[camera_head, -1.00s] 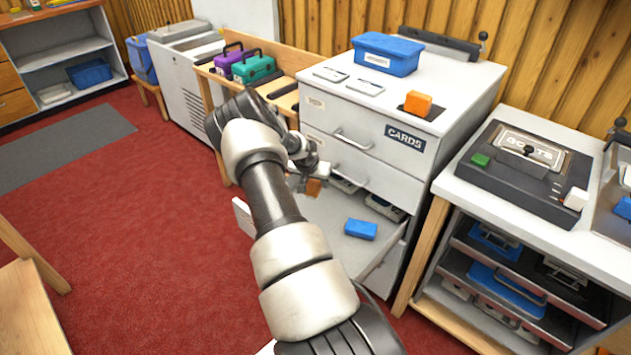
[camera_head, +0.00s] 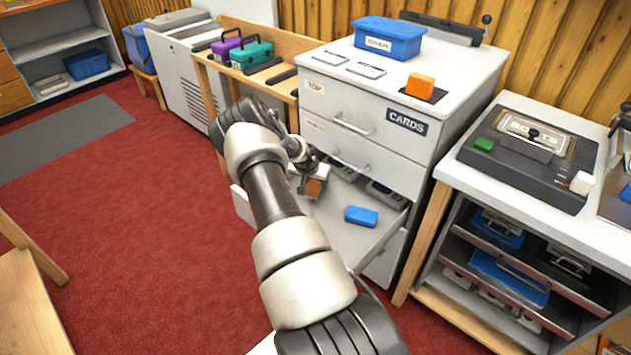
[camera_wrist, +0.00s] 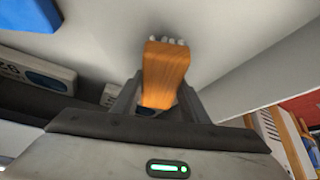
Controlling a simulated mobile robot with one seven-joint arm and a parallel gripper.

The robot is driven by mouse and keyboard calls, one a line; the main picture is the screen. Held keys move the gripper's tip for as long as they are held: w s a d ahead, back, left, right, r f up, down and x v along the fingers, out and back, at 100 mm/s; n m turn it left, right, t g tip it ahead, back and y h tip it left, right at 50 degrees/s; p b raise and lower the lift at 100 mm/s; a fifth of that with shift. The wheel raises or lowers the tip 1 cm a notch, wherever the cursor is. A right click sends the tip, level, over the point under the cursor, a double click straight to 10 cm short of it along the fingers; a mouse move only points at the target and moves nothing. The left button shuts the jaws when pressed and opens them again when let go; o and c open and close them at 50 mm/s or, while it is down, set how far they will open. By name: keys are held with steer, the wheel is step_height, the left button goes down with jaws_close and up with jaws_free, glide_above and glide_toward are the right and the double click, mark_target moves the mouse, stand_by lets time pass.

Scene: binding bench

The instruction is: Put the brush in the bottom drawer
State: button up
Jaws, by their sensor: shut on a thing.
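The brush is a wooden block with pale bristle tips (camera_wrist: 165,72); in the wrist view it stands between my two fingers. In the head view the brush (camera_head: 314,188) shows as a small brown piece at my gripper (camera_head: 310,180). My gripper is shut on it. The bottom drawer (camera_head: 335,235) of the white cabinet is pulled open, and my gripper with the brush is over its left part. Whether the brush touches the drawer floor I cannot tell. A blue block (camera_head: 361,216) lies in the drawer, with pale boxes (camera_head: 385,195) behind it.
The cabinet's upper drawers (camera_head: 355,130) are shut above the open one. On the cabinet top (camera_head: 330,60) are a blue bin (camera_head: 389,39) and an orange block (camera_head: 420,85). A bench with a dark machine (camera_head: 525,150) stands to the right.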

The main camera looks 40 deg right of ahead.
steer(key=shift+f+b, duration=0.6)
steer(key=o, duration=1.3)
steer(key=shift+r, duration=0.1)
